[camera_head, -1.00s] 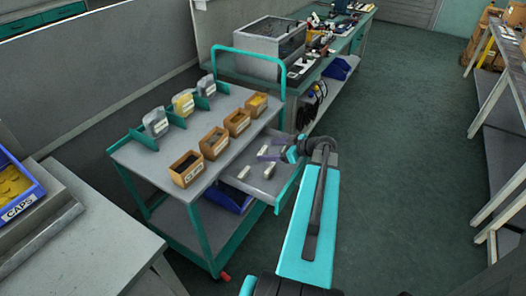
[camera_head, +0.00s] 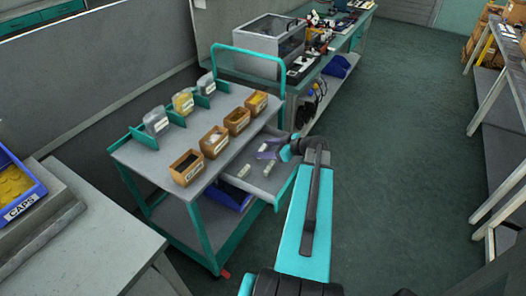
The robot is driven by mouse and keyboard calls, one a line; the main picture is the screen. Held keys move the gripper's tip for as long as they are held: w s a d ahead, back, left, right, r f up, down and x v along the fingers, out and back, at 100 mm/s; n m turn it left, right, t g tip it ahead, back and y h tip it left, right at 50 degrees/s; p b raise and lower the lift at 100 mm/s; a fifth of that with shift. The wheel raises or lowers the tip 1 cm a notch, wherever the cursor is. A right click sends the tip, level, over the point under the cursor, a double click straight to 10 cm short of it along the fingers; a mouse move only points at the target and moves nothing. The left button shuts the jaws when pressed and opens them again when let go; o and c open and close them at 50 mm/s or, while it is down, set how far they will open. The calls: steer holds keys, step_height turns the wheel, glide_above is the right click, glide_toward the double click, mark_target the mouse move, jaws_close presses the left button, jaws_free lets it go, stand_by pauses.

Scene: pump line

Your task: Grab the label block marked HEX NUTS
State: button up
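Small pale label blocks lie in the open grey drawer (camera_head: 257,187) of the teal cart. One block (camera_head: 244,171) is toward the left, and another (camera_head: 268,170) is to its right. Their lettering is too small to read, so I cannot tell which is marked HEX NUTS. My gripper (camera_head: 266,152), with purplish fingers, is over the far part of the drawer, just beyond these two blocks. Its fingers are too small and blurred to tell whether they are open or shut, or hold anything. My arm comes in from the lower right and hides the drawer's far right corner.
The cart top (camera_head: 165,162) carries several wooden bins (camera_head: 214,141) along the drawer side and several clear bags (camera_head: 183,103) in teal holders behind. A grey table with a blue CAPS bin (camera_head: 22,192) stands at left. The floor (camera_head: 400,180) right of my arm is clear.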

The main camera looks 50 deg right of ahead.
steer(key=c, duration=0.5)
steer(key=shift+r, duration=0.2)
steer(key=shift+r+b, duration=0.65)
steer(key=shift+r, duration=0.5)
steer(key=s+a+b, duration=0.1)
steer(key=s+a, duration=0.1)
steer(key=s+a+r, duration=0.1)
steer(key=s+a, duration=0.1)
steer(key=shift+s+a+r+b, duration=0.15)
steer(key=shift+a+r+b, duration=0.1)
steer(key=shift+b, duration=0.1)
steer(key=shift+s+a, duration=0.6)
steer(key=shift+s, duration=0.1)
steer(key=shift+w+d+r+p, duration=0.1)
steer(key=shift+d+r+p, duration=0.1)
steer(key=shift+p, duration=0.2)
steer(key=shift+a+p, duration=0.15)
steer(key=shift+p, duration=0.55)
steer(key=s+a+p, duration=0.1)
steer(key=p, duration=0.8)
steer(key=shift+s+a+r, duration=0.2)
steer(key=shift+s+a, duration=0.15)
